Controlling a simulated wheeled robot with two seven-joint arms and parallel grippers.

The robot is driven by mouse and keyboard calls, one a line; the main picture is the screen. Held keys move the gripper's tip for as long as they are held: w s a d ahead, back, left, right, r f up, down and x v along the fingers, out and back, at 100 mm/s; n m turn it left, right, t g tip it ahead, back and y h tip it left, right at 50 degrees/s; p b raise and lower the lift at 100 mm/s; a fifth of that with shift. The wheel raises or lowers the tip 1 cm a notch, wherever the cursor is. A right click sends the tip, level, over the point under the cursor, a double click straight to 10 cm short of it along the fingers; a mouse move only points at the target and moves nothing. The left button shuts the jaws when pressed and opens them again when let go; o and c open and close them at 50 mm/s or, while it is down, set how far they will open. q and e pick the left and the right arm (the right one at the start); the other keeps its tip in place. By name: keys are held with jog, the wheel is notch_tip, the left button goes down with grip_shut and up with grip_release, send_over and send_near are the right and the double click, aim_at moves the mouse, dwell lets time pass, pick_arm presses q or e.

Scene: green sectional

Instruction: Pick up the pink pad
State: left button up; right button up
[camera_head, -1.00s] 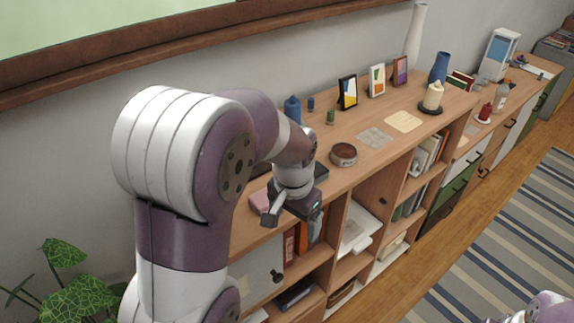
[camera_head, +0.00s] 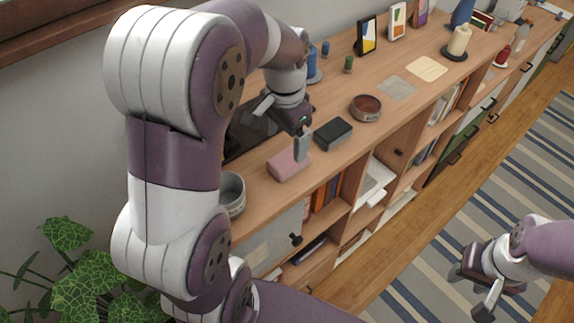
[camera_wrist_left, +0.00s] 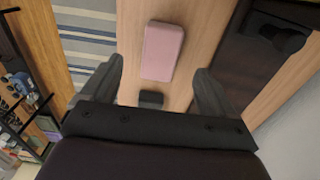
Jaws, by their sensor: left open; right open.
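The pink pad (camera_head: 286,163) lies flat on the wooden cabinet top, left of a black box (camera_head: 333,133). In the left wrist view the pink pad (camera_wrist_left: 162,51) shows beyond and between the two open fingers, with the black box (camera_wrist_left: 151,99) nearer. My left gripper (camera_head: 284,124) is open and empty, above the cabinet top near the pad. It also shows in the left wrist view (camera_wrist_left: 160,84). One finger hides a small part of the pad's right end in the head view. My right gripper (camera_head: 472,289) is open and empty, over the striped rug at lower right.
A grey bowl (camera_head: 231,194) stands left of the pad, and a dark flat item (camera_head: 247,131) lies behind it. A round brown dish (camera_head: 366,108), a blue bottle (camera_head: 312,66) and frames (camera_head: 367,35) stand further along. The cabinet's front edge is close to the pad.

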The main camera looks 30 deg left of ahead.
aim_at(289, 158)
pick_arm(q)
jog(key=shift+s+d+f, duration=0.1)
jog(key=shift+d+f, duration=0.1)
jog(key=shift+f, duration=0.25)
jog(key=shift+s+d+f, duration=0.1)
jog(key=shift+d+f, duration=0.1)
jog(key=shift+f, duration=0.2)
jog(key=f+p, duration=0.1)
jog(key=w+f, duration=0.1)
jog(key=a+f+p, duration=0.1)
jog(key=shift+w+f+p, duration=0.3)
jog(key=shift+w+p, duration=0.05)
jog(key=shift+w, duration=0.05)
notch_tip(289, 158, down, 2)
jog(key=shift+f, duration=0.25)
jog(key=shift+s+d, duration=0.3)
jog(key=shift+d, duration=0.05)
jog(key=shift+w+a+f, duration=0.1)
jog(key=shift+a, duration=0.05)
jog(key=c, duration=1)
pick_arm(e)
jog(key=shift+w+r, duration=0.3)
jog(key=shift+r, duration=0.35)
